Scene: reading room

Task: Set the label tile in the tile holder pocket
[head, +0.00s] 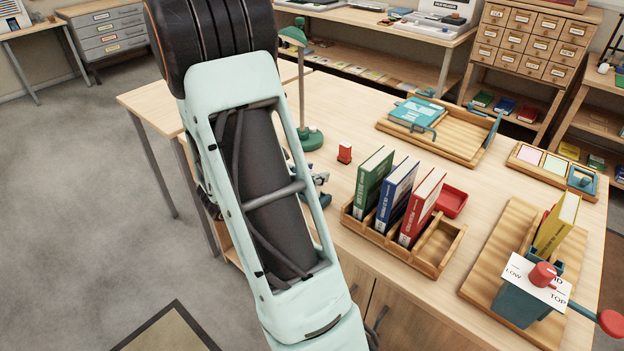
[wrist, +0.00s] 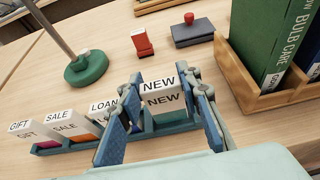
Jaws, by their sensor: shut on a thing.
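My gripper (wrist: 163,84) is shut on the white label tile (wrist: 163,103) marked NEW, with one blue finger on each side of it. The tile stands upright at the right end of the teal tile holder (wrist: 48,150). Its lower edge is at the holder's teal base; I cannot tell whether it is fully seated in the pocket. Tiles marked GIFT (wrist: 24,134), SALE (wrist: 70,126) and LOAN (wrist: 103,107) stand to its left, LOAN partly behind the left finger. In the head view my arm hides most of the holder and gripper.
Beyond the holder are a green lamp base (wrist: 87,69), a red stamp (wrist: 142,42) and a dark pad with a red knob (wrist: 192,32). A wooden rack with books (head: 432,262) stands close on the right. Bare tabletop lies between the lamp and the holder.

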